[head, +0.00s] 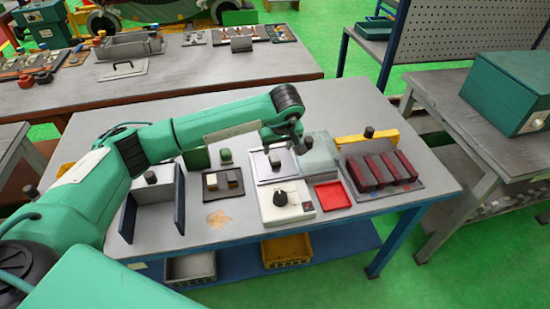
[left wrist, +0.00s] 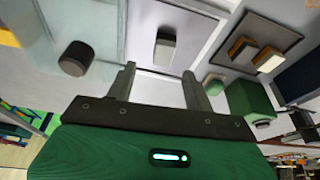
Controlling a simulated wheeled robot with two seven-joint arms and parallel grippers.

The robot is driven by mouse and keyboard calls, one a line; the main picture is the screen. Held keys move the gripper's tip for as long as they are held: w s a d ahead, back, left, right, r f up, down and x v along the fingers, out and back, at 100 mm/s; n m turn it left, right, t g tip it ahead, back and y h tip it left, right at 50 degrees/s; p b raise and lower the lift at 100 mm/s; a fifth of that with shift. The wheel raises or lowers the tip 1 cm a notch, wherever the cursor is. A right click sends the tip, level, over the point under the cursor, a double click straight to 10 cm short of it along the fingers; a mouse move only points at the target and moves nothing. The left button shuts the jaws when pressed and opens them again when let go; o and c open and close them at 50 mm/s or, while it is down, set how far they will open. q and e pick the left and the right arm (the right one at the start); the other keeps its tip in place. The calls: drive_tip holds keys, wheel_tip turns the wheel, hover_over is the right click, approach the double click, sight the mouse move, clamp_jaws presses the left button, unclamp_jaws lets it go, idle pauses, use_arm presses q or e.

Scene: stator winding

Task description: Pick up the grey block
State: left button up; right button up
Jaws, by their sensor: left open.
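A small grey block (head: 275,158) with a dark face stands on a pale plate (head: 265,174) in the middle of the table. The block also shows in the left wrist view (left wrist: 165,47), beyond the fingertips and roughly in line with the gap between them. My left gripper (head: 284,147) is over the plate, close to the block, with its fingers apart. In the left wrist view the gap between the fingers (left wrist: 159,74) is empty. I cannot tell the exact height of the fingertips above the block. My right gripper is not in view.
A pale green box with a dark knob (head: 307,143) stands right of the gripper. A white box with a black knob (head: 281,198) is in front. A dark tray (head: 211,192) with two small blocks and a green block (head: 199,158) are left. A red tray (head: 332,195) lies right.

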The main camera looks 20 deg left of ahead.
sight(275, 157)
use_arm(q)
drive_tip(key=shift+s+a+f+p, duration=0.1)
drive_tip(key=shift+a+f+p, duration=0.05)
drive_tip(key=shift+f+p, duration=0.4)
drive_tip(key=p+x, duration=0.1)
drive_tip(key=x, duration=0.2)
drive_tip(key=shift+s+f, duration=0.1)
drive_tip(key=shift+f, duration=0.1)
drive_tip(key=shift+a+f, duration=0.1)
drive_tip(key=shift+f, duration=0.25)
drive_tip(key=c, duration=1.1)
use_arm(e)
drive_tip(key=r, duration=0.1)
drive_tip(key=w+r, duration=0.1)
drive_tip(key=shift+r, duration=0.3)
